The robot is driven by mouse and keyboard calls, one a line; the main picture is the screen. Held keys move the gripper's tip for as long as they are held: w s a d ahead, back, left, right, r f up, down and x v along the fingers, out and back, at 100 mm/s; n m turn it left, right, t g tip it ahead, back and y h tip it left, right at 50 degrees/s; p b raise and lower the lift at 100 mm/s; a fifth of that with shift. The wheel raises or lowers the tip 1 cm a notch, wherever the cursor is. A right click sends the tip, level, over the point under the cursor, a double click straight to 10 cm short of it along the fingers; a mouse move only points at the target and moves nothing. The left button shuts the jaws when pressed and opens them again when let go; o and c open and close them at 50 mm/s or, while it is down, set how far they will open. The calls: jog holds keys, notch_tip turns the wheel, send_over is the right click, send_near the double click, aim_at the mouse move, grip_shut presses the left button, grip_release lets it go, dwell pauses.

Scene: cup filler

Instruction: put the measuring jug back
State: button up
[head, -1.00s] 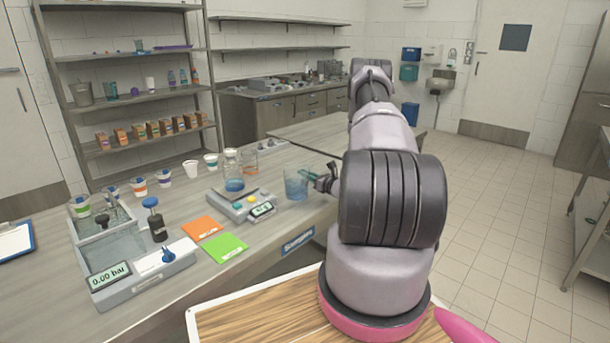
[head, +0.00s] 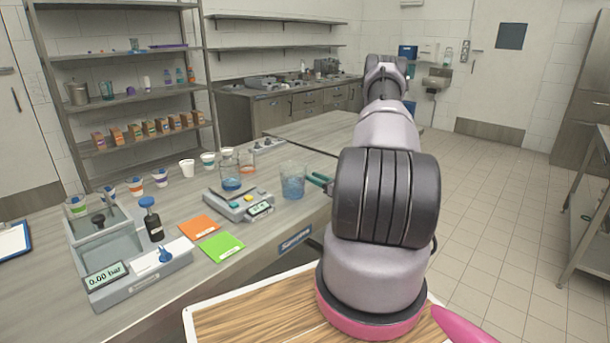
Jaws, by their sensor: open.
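A clear jug with blue liquid (head: 292,184) stands upright on the bench near its right edge, just right of a small grey device with a display. It looks like the measuring jug. My gripper (head: 314,181) is open, with its green fingertips just right of the jug. The rest of the gripper is hidden behind my own arm. I cannot tell whether a fingertip still touches the jug.
Orange (head: 199,227) and green cards (head: 221,246), a gauge unit (head: 130,275) and several cups stand left.

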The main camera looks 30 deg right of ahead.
jog(key=v, duration=0.5)
jog(key=shift+s, duration=0.2)
jog(key=shift+d, duration=0.1)
